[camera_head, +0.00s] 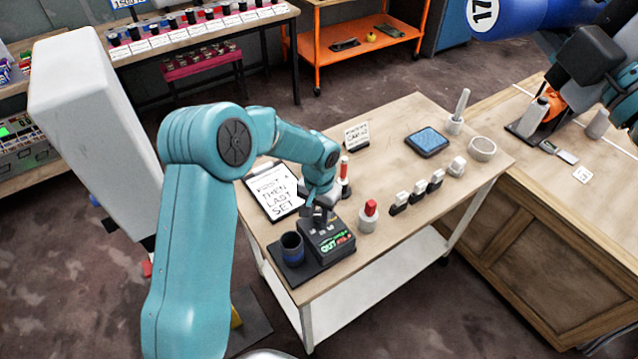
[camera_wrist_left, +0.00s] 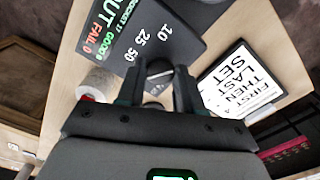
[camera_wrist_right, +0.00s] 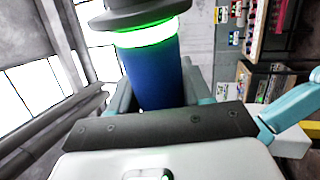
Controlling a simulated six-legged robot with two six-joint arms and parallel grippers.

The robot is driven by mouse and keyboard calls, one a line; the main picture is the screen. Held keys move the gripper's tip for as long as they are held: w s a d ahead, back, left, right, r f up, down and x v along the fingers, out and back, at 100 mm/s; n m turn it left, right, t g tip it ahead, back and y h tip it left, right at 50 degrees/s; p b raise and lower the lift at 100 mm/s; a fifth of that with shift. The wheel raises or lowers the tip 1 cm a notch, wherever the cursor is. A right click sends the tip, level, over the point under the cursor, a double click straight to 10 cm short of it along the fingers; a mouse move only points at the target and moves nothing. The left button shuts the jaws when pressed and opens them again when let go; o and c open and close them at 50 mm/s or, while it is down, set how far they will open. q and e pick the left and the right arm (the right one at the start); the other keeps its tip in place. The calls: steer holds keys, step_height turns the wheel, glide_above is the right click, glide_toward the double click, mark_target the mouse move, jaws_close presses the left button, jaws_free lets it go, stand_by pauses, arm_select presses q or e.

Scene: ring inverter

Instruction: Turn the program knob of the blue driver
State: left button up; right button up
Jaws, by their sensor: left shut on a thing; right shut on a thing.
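The dark controller (camera_head: 328,243) with a lit OUT/FAIL display stands on the wooden table. It also shows in the left wrist view (camera_wrist_left: 120,25), with marks 10, 25 and 50 beside the knob (camera_wrist_left: 158,70). My left gripper (camera_head: 321,210) is over the controller's back end, pointing down, its fingers shut on the knob. The fingers hide most of the knob and its pointer. My right gripper (camera_wrist_right: 156,92) is shut on the blue driver (camera_wrist_right: 158,75), which has a glowing green ring. In the head view a blue cylinder marked 17 (camera_head: 520,14) shows at the top right.
A dark cup with a blue band (camera_head: 291,248) stands beside the controller. A clipboard (camera_head: 272,190) reading "first, then last set" lies behind.

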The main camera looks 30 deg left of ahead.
mark_target(320, 215)
arm_select(q)
steer(key=m+b, duration=0.1)
steer(key=m, duration=0.2)
steer(key=shift+w+m, duration=0.1)
steer(key=shift+m, duration=0.2)
arm_select(e)
steer(key=shift+f, duration=0.6)
arm_select(q)
steer(key=shift+r+m+b, duration=0.1)
steer(key=shift+m+b, duration=0.4)
steer(key=shift+m, duration=1.3)
arm_select(e)
steer(key=shift+f, duration=0.35)
arm_select(q)
steer(key=o, duration=1)
arm_select(e)
steer(key=shift+d, duration=0.1)
arm_select(q)
steer(key=shift+o, duration=0.2)
steer(key=shift+r, duration=0.15)
step_height(320, 215, up, 12)
steer(key=b, duration=0.1)
steer(key=shift+f, duration=0.2)
arm_select(e)
steer(key=shift+f, duration=0.75)
